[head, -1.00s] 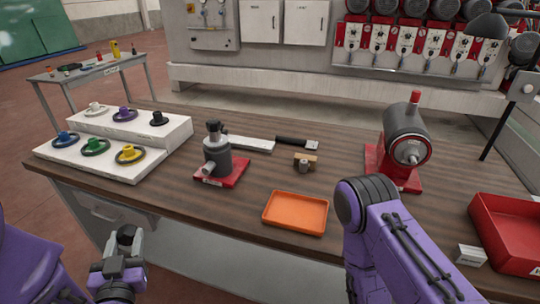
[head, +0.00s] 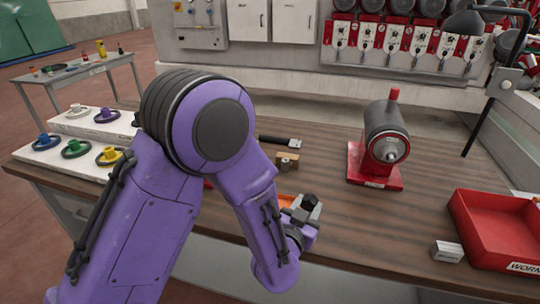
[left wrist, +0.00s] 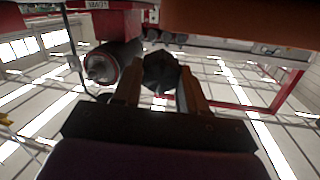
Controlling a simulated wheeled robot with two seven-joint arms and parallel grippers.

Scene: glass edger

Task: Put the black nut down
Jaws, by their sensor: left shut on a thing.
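The black nut (head: 309,202) is a small dark piece held at the tip of my left gripper (head: 306,212), right of and in front of the orange tray (head: 286,200). In the left wrist view, the dark nut (left wrist: 160,70) sits between the two fingers of my left gripper (left wrist: 160,88). The gripper is shut on it. My right gripper is out of view.
A red machine (head: 386,145) with a dark drum stands behind on the table (head: 340,210). A red bin (head: 500,230) and a small white label block (head: 447,251) are at the right. A brown block (head: 286,162) lies behind the tray. Bare wood lies right of my gripper.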

